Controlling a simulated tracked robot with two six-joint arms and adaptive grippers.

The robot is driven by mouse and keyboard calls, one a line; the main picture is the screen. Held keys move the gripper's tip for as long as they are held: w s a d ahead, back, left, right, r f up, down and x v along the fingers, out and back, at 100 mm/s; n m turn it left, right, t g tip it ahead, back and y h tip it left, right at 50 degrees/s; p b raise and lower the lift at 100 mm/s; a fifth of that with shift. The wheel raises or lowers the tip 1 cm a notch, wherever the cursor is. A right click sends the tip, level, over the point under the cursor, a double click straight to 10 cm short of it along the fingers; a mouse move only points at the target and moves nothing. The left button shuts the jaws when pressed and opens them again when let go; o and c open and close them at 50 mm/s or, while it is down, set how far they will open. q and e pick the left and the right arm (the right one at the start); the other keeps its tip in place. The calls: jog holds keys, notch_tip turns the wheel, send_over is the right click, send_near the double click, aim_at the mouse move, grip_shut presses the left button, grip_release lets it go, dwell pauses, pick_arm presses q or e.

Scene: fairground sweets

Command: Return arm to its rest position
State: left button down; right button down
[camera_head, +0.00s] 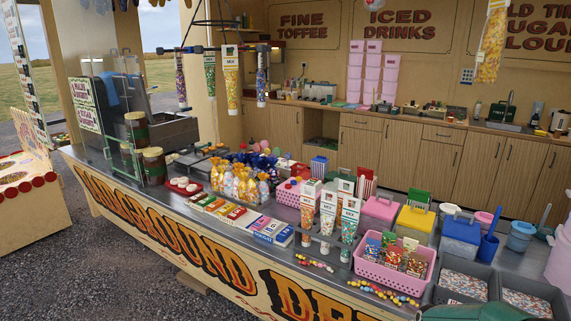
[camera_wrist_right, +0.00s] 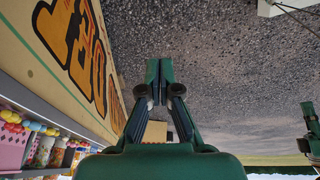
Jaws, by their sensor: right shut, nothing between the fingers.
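My right gripper (camera_wrist_right: 160,72) is in the middle of the right wrist view. Its dark green fingers are together, shut and empty, over open gravel. In the head view, a dark green part of my own arm (camera_head: 476,312) shows at the bottom edge, in front of the counter; no fingers show there. What looks like my left gripper (camera_wrist_right: 308,118) is partly cut off at the right edge of the right wrist view, too small to tell its jaws.
The counter holds a pink basket (camera_head: 365,273) of sweet packets, grey bins (camera_head: 467,270) and tall sweet cups (camera_head: 328,215). The painted stall front (camera_wrist_right: 75,50) runs close on the left of the right wrist view.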

jog(key=s+a+f+m, duration=0.2)
jog(key=s+a+m, duration=0.3)
jog(key=s, duration=0.4)
jog(key=s+a+f+m+g, duration=0.1)
jog(key=s+a+f+m, duration=0.2)
jog(key=s, duration=0.6)
jog(key=s+a+f+m+y, duration=0.1)
jog(key=s+a+f+m, duration=0.2)
jog(key=s+a+m, duration=0.3)
jog(key=s+a, duration=0.2)
jog(key=shift+s+m+g, duration=0.4)
jog(key=shift+a+f, duration=0.1)
